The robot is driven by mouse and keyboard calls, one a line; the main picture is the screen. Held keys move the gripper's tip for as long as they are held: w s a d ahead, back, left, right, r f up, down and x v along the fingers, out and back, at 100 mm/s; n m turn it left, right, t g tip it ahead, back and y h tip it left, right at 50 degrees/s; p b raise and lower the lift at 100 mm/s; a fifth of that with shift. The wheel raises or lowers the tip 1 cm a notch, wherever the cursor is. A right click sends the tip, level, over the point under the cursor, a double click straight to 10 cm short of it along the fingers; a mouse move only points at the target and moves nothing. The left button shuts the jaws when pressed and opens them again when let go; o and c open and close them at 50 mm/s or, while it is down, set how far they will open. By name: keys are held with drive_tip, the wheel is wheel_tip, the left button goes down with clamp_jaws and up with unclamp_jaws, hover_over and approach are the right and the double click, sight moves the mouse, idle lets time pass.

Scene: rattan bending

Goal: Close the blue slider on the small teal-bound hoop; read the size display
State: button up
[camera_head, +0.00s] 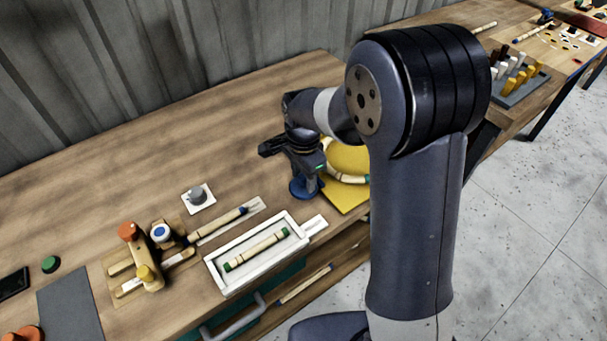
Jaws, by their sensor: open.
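The hoop (348,179) is a pale rattan curve with a teal band. It lies on a yellow board (347,204), and my arm hides its right part. A blue round piece (303,194), which looks like the slider, stands at the board's left edge. My gripper (304,173) points down right over the blue piece. Its jaws are open, but the fingertips are hard to make out and I cannot tell whether they touch it. No readable size display shows; a dark flat panel (13,284) lies at the far left.
A white tray (212,275) holds a rattan piece with green ends. Left of it stands a wooden jig (130,262) with orange, blue and yellow knobs. A grey knob (197,194) sits on a white square. The table behind is clear; a corrugated wall bounds it.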

drive_tip(key=c, duration=0.8)
drive_tip(key=shift+w+d, duration=0.65)
drive_tip(key=shift+d, duration=0.3)
drive_tip(key=shift+w+d, duration=0.65)
drive_tip(key=shift+d, duration=0.3)
drive_tip(key=o, duration=0.8)
drive_tip(key=shift+d, duration=0.1)
wheel_tip(320, 180, up, 11)
drive_tip(key=shift+f, duration=0.2)
